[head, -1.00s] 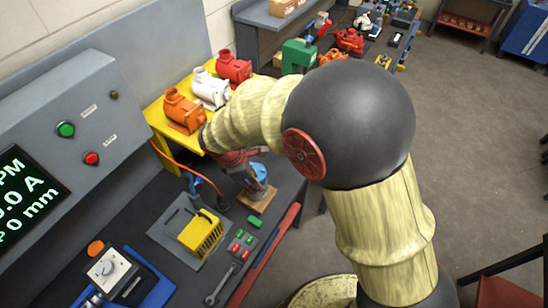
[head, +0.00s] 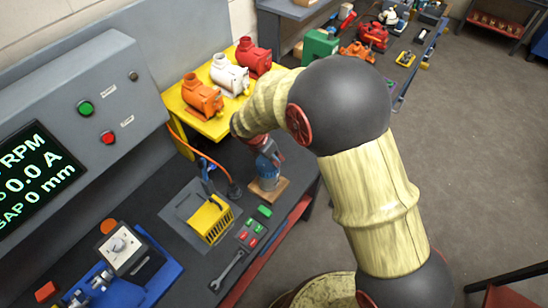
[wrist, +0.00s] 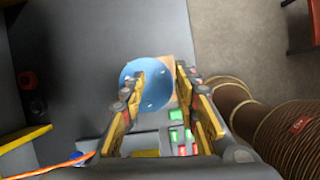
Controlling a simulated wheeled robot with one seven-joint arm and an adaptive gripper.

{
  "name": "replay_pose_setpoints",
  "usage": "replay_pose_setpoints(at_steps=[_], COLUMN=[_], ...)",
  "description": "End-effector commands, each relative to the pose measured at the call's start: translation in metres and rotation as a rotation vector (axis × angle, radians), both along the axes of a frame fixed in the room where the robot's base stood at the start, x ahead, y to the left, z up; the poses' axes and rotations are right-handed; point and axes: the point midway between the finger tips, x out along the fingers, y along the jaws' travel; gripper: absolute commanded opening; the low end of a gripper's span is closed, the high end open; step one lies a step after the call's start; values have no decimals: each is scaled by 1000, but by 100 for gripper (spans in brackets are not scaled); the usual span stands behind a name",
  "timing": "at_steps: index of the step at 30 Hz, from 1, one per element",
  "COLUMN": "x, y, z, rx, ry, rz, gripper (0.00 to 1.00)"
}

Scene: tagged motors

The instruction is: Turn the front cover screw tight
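A blue motor (head: 266,168) stands on a small wooden base (head: 268,190) on the dark bench. In the wrist view its round blue face (wrist: 150,92) lies beneath and between my fingers, with a few small dark spots near its rim. I cannot tell which spot is the front cover screw. My gripper (head: 260,150) points down just above the motor and hides part of it. In the wrist view my gripper (wrist: 161,76) is open, with a finger on either side and nothing held. The left finger overlaps the blue face; contact cannot be told.
A yellow battery-like block (head: 209,218) sits on a grey plate near the motor. Green and red blocks (head: 250,229) and a wrench (head: 229,270) lie in front. Orange, white and red motors stand on a yellow stand (head: 211,127) behind. An orange cable (head: 192,152) runs along the bench.

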Motion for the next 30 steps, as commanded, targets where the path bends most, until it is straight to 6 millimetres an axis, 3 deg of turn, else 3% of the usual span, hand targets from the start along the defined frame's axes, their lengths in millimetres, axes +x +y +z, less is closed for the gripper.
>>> replay_pose_setpoints(at_steps=[6, 14, 30], x=[4, 4, 4], y=[-4, -4, -4], z=[-13, -14, -14], rx=[1, 1, 1], ry=[-1, -1, -1], rz=[0, -1, -1], gripper=[31, 30, 0])
